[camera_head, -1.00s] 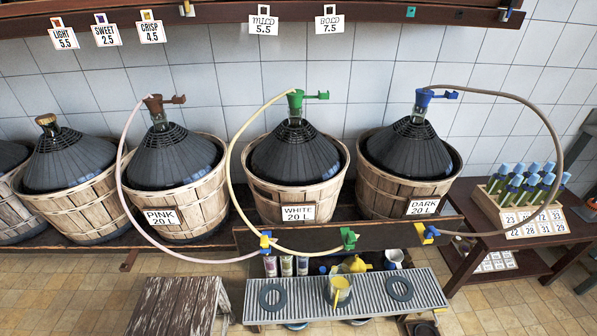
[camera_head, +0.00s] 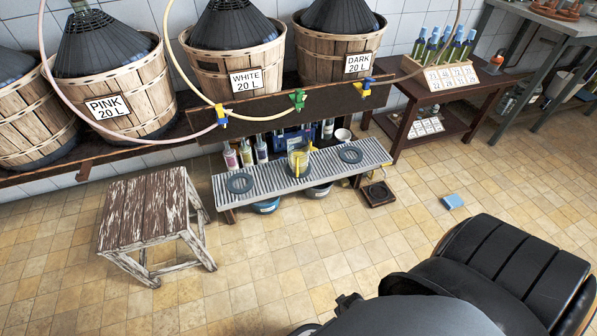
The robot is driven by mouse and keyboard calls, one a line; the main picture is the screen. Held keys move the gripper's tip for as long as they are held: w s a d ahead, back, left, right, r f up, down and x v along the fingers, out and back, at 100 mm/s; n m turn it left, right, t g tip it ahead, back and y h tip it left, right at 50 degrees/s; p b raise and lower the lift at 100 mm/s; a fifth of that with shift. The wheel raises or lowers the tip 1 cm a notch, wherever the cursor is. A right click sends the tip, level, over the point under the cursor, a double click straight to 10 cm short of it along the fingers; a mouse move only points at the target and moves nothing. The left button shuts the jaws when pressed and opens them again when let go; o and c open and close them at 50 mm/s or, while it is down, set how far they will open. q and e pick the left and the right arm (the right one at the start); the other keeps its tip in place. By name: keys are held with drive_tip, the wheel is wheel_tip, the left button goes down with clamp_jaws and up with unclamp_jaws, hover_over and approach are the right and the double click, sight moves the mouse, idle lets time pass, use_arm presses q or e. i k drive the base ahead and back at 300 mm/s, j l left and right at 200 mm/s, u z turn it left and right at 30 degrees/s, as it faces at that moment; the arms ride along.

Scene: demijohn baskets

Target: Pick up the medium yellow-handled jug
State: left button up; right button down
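A clear jug with a yellow handle (camera_head: 300,161) stands upright on the slatted metal grate (camera_head: 325,166), between two dark rings. Its size relative to other jugs cannot be told, as no other jug shows clearly. Neither of my grippers can be made out. Dark rounded parts at the bottom right look like my own body or arm, with no fingertips showing.
Wicker-like baskets labelled WHITE (camera_head: 240,65) and DARK (camera_head: 340,50) stand behind, with hoses ending at a dark beam (camera_head: 270,105). A worn wooden stool (camera_head: 150,212) stands left of the grate. Open floor lies in front.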

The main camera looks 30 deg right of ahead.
sight(297, 148)
drive_tip(key=i+l+u, duration=0.2)
drive_tip(key=l+u, duration=0.15)
drive_tip(key=l, duration=1)
drive_tip(key=l+u, duration=0.35)
drive_tip(key=l, duration=1)
